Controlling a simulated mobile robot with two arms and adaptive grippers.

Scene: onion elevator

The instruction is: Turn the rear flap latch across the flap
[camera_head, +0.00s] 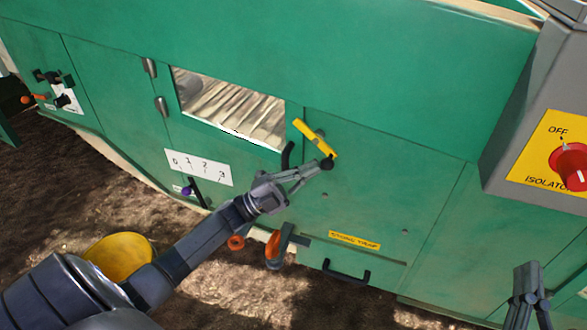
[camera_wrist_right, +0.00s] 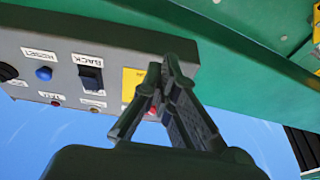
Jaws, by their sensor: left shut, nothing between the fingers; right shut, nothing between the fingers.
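A yellow bar latch (camera_head: 315,138) sits on the green side panel (camera_head: 385,180), just right of the window opening. It lies diagonally, its upper end to the left and its lower end to the right. My left gripper (camera_head: 326,163) is shut and empty, its tips close by the bar's lower right end. I cannot tell whether they touch it. A curved black handle (camera_head: 288,155) stands left of the latch, partly near my gripper. My right gripper (camera_head: 527,272) is shut and empty at the lower right, away from the latch; it also shows in the right wrist view (camera_wrist_right: 168,68).
Below are a STONE TRAP label (camera_head: 354,240), a black handle (camera_head: 347,272) and an orange-tipped lever (camera_head: 273,245). A numbered scale (camera_head: 198,167) is at left. A grey isolator box (camera_head: 520,130) with a red knob (camera_head: 570,165) juts out at right. A yellow round thing (camera_head: 119,256) lies low left.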

